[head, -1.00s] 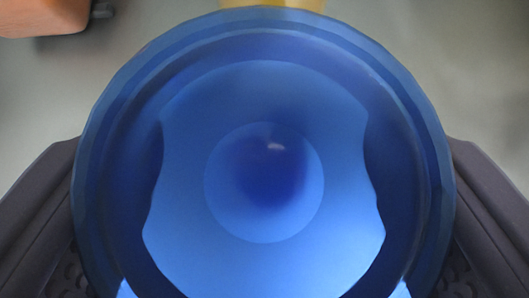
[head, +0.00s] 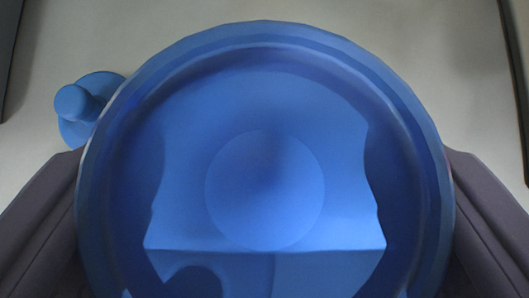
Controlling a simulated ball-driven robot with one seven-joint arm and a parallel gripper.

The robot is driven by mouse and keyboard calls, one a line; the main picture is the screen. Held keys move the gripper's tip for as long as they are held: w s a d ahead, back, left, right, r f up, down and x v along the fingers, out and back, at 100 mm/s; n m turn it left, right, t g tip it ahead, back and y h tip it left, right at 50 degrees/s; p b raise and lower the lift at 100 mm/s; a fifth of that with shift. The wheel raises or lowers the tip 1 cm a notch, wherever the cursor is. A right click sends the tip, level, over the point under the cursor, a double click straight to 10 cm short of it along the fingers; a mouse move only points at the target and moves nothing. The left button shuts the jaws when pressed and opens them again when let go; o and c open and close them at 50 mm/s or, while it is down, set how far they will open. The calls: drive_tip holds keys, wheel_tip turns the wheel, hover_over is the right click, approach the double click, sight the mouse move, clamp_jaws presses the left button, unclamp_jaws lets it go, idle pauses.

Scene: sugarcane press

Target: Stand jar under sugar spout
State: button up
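A blue round jar (head: 265,190) fills most of the head view, seen from above into its open mouth. My gripper (head: 265,230) has one dark finger on each side of it, at the left and right edges, and is shut on the jar. The fingertips are hidden behind the jar's sides. The sugar spout is not recognisable in this view.
A blue lid-like disc with a round knob (head: 88,105) lies on the pale surface (head: 300,12), left of the jar. A dark edge (head: 10,50) shows at the far left and a dark strip (head: 517,90) at the far right. The pale surface between is mostly clear.

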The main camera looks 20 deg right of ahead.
drive_tip(key=shift+s+a, duration=0.1)
drive_tip(key=shift+s, duration=0.15)
drive_tip(key=w+a+r+n+y+b, duration=0.1)
drive_tip(key=w+a+b, duration=0.15)
drive_tip(key=w, duration=0.55)
drive_tip(key=w+a+n+b, duration=0.1)
drive_tip(key=w+a+b, duration=0.15)
drive_tip(key=w, duration=0.55)
drive_tip(key=w+a+r+b, duration=0.1)
drive_tip(key=w+a, duration=0.2)
drive_tip(key=a, duration=0.4)
drive_tip(key=w+a+r+n+y+b, duration=0.1)
drive_tip(key=w+a+r, duration=0.1)
drive_tip(key=a, duration=0.6)
drive_tip(key=w+a+r+b, duration=0.2)
drive_tip(key=w+a, duration=0.2)
drive_tip(key=a, duration=0.3)
drive_tip(key=shift+w+a+n+y, duration=0.3)
drive_tip(key=shift+w+y, duration=0.05)
drive_tip(key=shift+y, duration=0.05)
drive_tip(key=shift+d, duration=0.15)
